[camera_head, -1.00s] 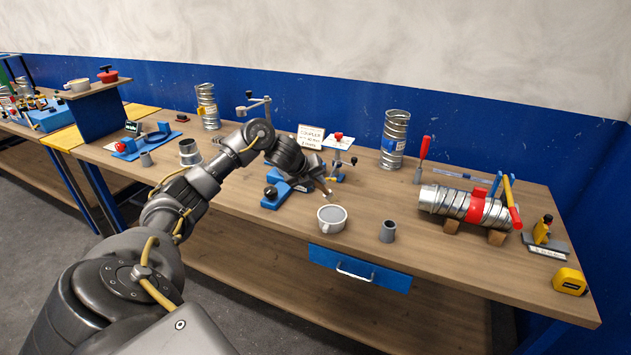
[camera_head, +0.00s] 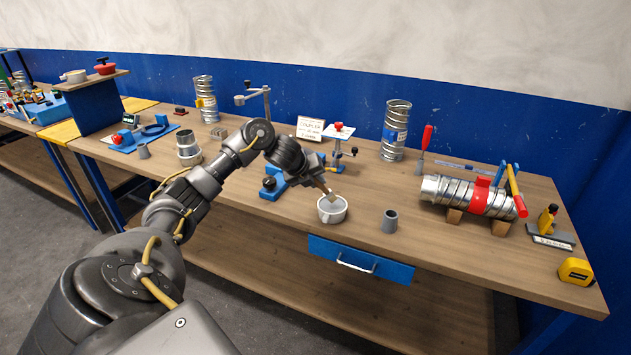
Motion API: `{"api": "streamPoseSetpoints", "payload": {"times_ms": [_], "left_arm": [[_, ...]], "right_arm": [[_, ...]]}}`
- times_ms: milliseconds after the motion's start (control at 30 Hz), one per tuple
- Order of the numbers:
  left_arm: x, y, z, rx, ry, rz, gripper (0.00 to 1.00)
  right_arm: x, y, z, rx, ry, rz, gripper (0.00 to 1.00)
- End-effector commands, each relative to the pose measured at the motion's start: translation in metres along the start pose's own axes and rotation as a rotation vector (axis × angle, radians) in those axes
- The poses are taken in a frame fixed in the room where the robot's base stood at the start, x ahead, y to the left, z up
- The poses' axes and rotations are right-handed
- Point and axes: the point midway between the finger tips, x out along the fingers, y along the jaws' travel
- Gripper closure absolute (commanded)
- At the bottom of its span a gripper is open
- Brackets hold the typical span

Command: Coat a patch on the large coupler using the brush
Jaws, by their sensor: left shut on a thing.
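My left gripper (camera_head: 317,175) is shut on a brush (camera_head: 329,190), of which only the short lower end shows; the gripper hides the rest. The brush slants down to the right, with its tip at the opening of a white cup (camera_head: 331,215) with grey contents. I cannot tell whether the tip touches the contents. A wide metal collar (camera_head: 188,150), likely the large coupler, stands upright on the bench left of my left forearm. A smaller grey sleeve (camera_head: 389,221) stands right of the cup. My right gripper is out of view.
A spiral duct with a red band (camera_head: 478,200) lies on wooden blocks at the right. A blue clamp-like fixture (camera_head: 272,184) sits close left of the cup. Upright ducts (camera_head: 395,133) and a small sign (camera_head: 310,128) stand behind. A yellow tape measure (camera_head: 576,271) lies near the right corner.

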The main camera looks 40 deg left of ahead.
Motion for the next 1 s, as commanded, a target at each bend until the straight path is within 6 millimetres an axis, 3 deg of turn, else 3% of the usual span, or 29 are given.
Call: {"api": "streamPoseSetpoints", "payload": {"times_ms": [1000], "left_arm": [[0.0076, 0.0047, -0.0038, 0.0, -0.001, -0.001, 1.0]], "right_arm": [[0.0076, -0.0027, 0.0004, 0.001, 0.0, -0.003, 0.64]]}}
